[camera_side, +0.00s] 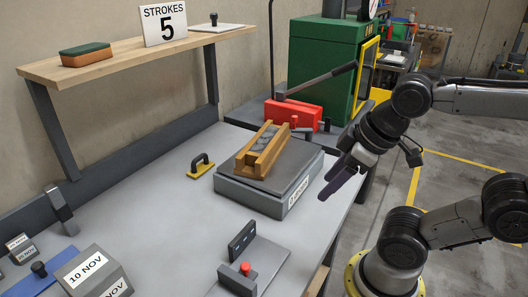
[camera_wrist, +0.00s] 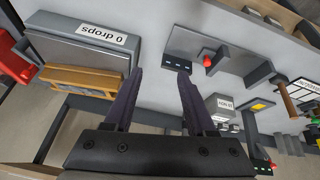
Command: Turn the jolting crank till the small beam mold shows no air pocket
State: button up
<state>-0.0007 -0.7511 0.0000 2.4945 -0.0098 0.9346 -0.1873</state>
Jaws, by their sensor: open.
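The small beam mold (camera_side: 262,152) is a wooden frame with grey, lumpy concrete inside; I cannot make out an air pocket at this size. It rests on the grey jolting table (camera_side: 263,201), whose front label reads "0 drops" in the wrist view (camera_wrist: 101,34). The mold's wooden side also shows in the wrist view (camera_wrist: 82,80). I cannot pick out the jolting crank for certain. My gripper (camera_side: 335,180) is open and empty, in the air right of the jolting table; its dark fingers stand apart in the wrist view (camera_wrist: 160,72).
A red block (camera_side: 293,114) with a long lever stands behind the mold. A yellow trowel (camera_side: 201,167) lies left of it. A plate device with a red knob (camera_side: 245,268) and a "10 NOV" block (camera_side: 94,272) are nearer. A sign (camera_side: 164,22) reads "STROKES 5" on the shelf.

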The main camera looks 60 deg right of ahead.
jog(key=w+d+r+n+g+h, duration=0.1)
jog(key=w+d+r+n+h, duration=0.1)
jog(key=w+d+r+n, duration=0.5)
jog(key=w+d+r+n+g+h, duration=0.1)
jog(key=w+d+r+n+h, duration=0.1)
jog(key=w+d+r+n, duration=0.5)
jog(key=m+g, duration=0.1)
jog(key=g, duration=0.3)
send_over(294, 117)
jog(key=w+a, duration=0.1)
jog(key=a, duration=0.4)
notch_tip(294, 117, down, 9)
jog(key=x, duration=1.3)
jog(key=shift+d, duration=0.35)
grip_shut()
